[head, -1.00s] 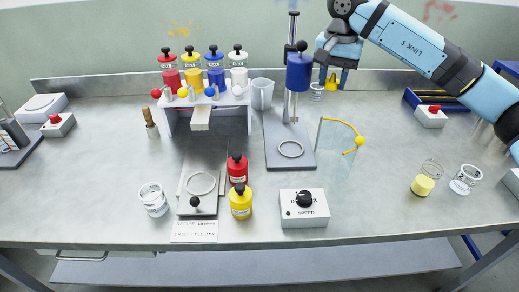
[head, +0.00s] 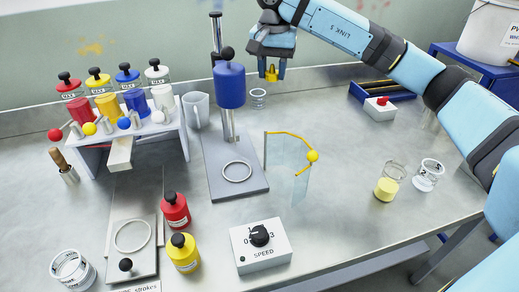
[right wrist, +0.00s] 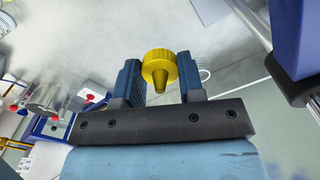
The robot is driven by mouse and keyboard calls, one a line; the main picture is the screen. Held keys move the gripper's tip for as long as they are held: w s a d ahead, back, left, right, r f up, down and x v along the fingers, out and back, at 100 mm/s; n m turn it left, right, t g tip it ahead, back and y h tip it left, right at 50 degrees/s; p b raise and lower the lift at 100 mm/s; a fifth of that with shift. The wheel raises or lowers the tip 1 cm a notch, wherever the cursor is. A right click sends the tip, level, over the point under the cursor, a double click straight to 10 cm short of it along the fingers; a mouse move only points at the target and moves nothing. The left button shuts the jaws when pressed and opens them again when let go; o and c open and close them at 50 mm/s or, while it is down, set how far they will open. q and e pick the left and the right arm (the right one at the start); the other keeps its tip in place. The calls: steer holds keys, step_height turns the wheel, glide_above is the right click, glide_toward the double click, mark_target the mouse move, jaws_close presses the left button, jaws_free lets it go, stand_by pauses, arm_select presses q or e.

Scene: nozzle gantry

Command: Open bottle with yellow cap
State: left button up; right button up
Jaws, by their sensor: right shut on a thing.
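My right gripper (head: 271,74) is at the back of the bench, shut on a yellow nozzle-shaped cap (head: 271,74). In the right wrist view the ridged yellow cap (right wrist: 159,70), with its cone tip, sits between the two blue fingers (right wrist: 159,78). A small clear container (head: 258,98) stands on the bench below and slightly left of the cap, apart from it in the picture. No lid shows on it. A yellow bottle (head: 184,254) with a black cap stands at the front left, beside a red bottle (head: 175,210). My left gripper is not in view.
A blue cylinder on a stand (head: 229,85) rises left of my right gripper. A clear curved shield (head: 290,150) with a yellow edge stands in front. A bottle rack (head: 150,138), speed box (head: 262,246) and two jars (head: 427,175) stand around.

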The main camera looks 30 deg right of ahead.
step_height(320, 180, down, 19)
steer(key=shift+b, duration=0.75)
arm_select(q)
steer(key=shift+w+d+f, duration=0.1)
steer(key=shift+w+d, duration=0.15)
arm_select(e)
steer(key=shift+f, duration=2.4)
arm_select(q)
steer(key=shift+b, duration=0.3)
arm_select(e)
steer(key=o, duration=0.6)
steer(key=shift+f, duration=0.1)
steer(key=shift+o, duration=0.6)
